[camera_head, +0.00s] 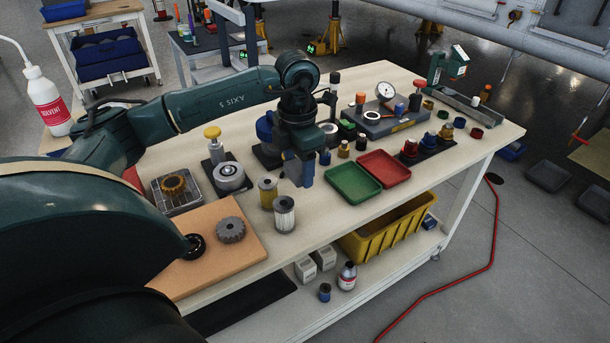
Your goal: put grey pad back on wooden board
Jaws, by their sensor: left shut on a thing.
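The wooden board (254,247) lies flat at the near left end of the workbench. A grey gear (231,230) and a black ring-shaped part (194,246) are on it, with bare wood around them. My left gripper (300,183) points down over the middle of the bench, right of the board and behind two filter cylinders. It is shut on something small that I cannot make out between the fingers. I cannot pick out the grey pad for certain. My right gripper is not in view.
Filter cylinders (284,213) stand between the board and my left gripper. A green tray (353,184) and a red tray (384,168) lie to its right. A dial gauge (386,91) stands farther back. A yellow bin (390,228) is on the lower shelf.

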